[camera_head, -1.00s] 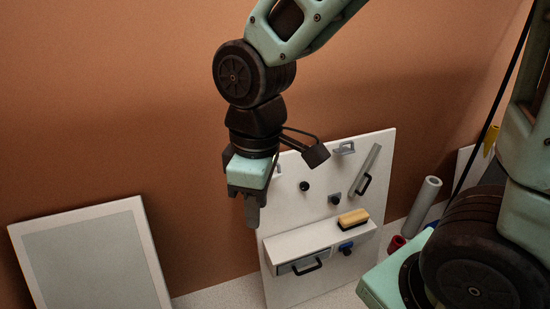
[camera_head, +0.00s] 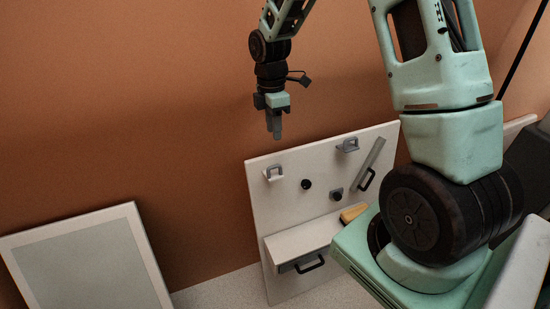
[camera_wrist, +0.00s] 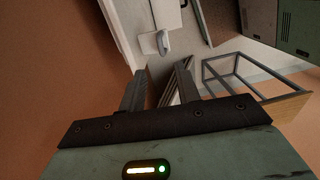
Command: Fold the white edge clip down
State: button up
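A white clip with a grey loop (camera_head: 273,173) sits at the top left edge of the upright white panel (camera_head: 318,214). What seems to be the same clip (camera_wrist: 149,43) shows beyond my fingertips in the wrist view. A second, greyer clip (camera_head: 348,145) sits farther right along the top edge. My gripper (camera_head: 275,134) points down above the panel's top left, apart from the clip. In the wrist view my gripper (camera_wrist: 160,82) has its two fingers spread with nothing between them.
The panel carries a black knob (camera_head: 306,184), a grey bar with a black handle (camera_head: 369,167) and a ledge with a handled drawer (camera_head: 303,266). A framed board (camera_head: 84,262) leans at the left. A metal frame stand (camera_wrist: 240,80) shows in the wrist view.

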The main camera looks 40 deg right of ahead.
jog(key=f, duration=0.7)
jog(key=s+f, duration=0.1)
jog(key=f, duration=0.3)
jog(key=shift+a+p, duration=0.15)
jog(key=shift+p, duration=0.2)
jog(key=shift+r, duration=0.1)
grip_shut()
